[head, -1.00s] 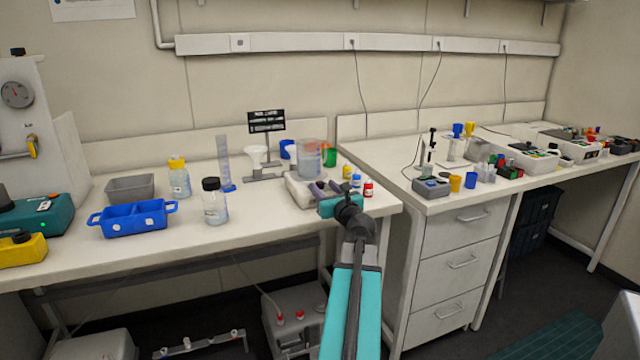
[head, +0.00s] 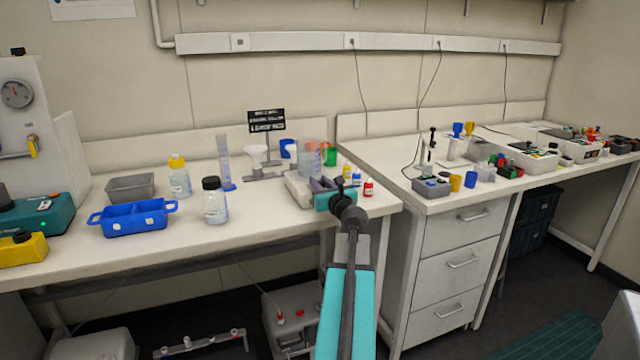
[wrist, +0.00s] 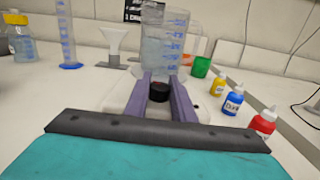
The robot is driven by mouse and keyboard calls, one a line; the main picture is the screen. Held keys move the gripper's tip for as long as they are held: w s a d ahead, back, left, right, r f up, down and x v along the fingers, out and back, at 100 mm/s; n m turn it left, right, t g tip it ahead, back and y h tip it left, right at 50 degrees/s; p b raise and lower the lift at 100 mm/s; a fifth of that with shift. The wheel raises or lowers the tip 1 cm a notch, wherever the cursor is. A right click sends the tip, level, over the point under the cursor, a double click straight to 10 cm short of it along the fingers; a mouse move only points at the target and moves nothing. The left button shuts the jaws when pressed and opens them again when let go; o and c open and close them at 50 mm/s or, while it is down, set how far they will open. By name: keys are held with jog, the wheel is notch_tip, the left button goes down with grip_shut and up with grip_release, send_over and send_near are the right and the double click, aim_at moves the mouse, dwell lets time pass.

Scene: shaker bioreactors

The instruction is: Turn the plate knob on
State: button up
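The plate (head: 299,187) is a white hot-plate unit near the right end of the left bench, with a clear graduated beaker (head: 310,158) on top. My gripper (head: 322,184) is at its front right. In the wrist view the black plate knob (wrist: 159,99), with a dark red mark, sits between the two purple fingers of my gripper (wrist: 160,88). The fingers lie close along both sides of the knob and look shut on it. The beaker (wrist: 163,40) stands right behind it. The fingers hide part of the plate's front, and the knob cannot be made out in the head view.
Small yellow (wrist: 217,83), blue (wrist: 233,101) and red (wrist: 264,122) bottles stand close to the right of my gripper. A black-capped bottle (head: 214,201) and a blue tray (head: 134,219) stand to the left, with clear bench between.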

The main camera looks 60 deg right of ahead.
grip_shut()
